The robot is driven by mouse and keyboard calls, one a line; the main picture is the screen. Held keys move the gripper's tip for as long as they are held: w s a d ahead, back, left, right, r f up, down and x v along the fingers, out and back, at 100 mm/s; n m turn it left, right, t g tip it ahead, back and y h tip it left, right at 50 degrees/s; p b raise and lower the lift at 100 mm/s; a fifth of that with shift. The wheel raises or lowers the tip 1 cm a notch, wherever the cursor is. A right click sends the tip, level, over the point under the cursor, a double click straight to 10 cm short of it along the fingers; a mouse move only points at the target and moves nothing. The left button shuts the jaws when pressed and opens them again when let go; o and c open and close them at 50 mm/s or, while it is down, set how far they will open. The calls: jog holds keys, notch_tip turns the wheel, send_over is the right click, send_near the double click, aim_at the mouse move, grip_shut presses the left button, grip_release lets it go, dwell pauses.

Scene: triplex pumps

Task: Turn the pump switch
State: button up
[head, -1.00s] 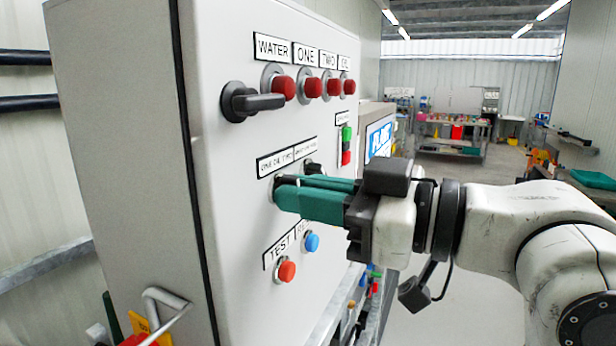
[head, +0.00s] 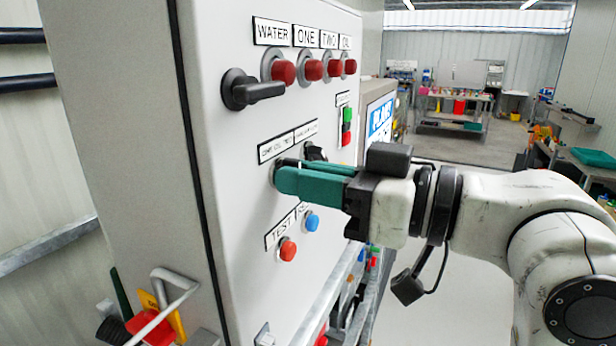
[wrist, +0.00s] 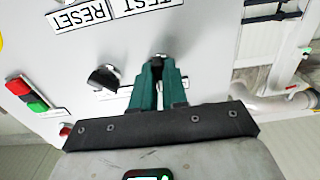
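The pump switch (wrist: 158,61) is a small black knob on the grey panel, seen at the fingertips in the wrist view. In the head view it is mostly hidden behind my fingers, below a label strip (head: 290,141). My gripper (head: 280,177) has green fingers pointing into the panel. In the wrist view, my fingertips (wrist: 158,68) sit close together on either side of the knob and appear shut on it. A second black knob (head: 314,152) sits just behind and right of it, and also shows in the wrist view (wrist: 104,78).
A black handle (head: 252,90) and red lamps (head: 283,71) are above my gripper. A red button (head: 287,249) and a blue button (head: 312,221) are close below. Green and red buttons (head: 347,127) are farther along the panel. Open floor lies to the right.

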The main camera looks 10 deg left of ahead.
jog(key=o, duration=0.4)
jog(key=shift+d, duration=0.1)
jog(key=b+v, duration=0.2)
jog(key=v, duration=0.8)
jog(key=shift+s+d, duration=0.15)
jog(key=shift+d, duration=0.15)
jog(key=w+d+f+m+t+h, duration=0.1)
jog(key=d+f+m+h, duration=0.25)
jog(key=f, duration=0.75)
jog(key=w+d+f+m+t+h, duration=0.1)
jog(key=d+f+m+h, duration=0.2)
jog(key=f, duration=0.8)
jog(key=w+d+f+m+h, duration=0.1)
jog(key=d+f+m+h, duration=0.2)
jog(key=f, duration=0.7)
jog(key=s+d+f+m+g+h, duration=0.35)
jog(key=s+f, duration=0.65)
jog(key=f, duration=0.4)
jog(key=s+d+f+g+h, duration=0.1)
jog(key=s+d+f, duration=0.1)
jog(key=s, duration=0.3)
jog(key=s+d+f+m+g+h, duration=0.1)
jog(key=s+d+f, duration=0.2)
jog(key=s+f, duration=0.1)
jog(key=s+d+f+g+h, duration=0.1)
jog(key=s+d+f+h, duration=0.1)
jog(key=s, duration=0.5)
jog(key=shift+d+f+g, duration=0.35)
jog(key=shift+f, duration=0.3)
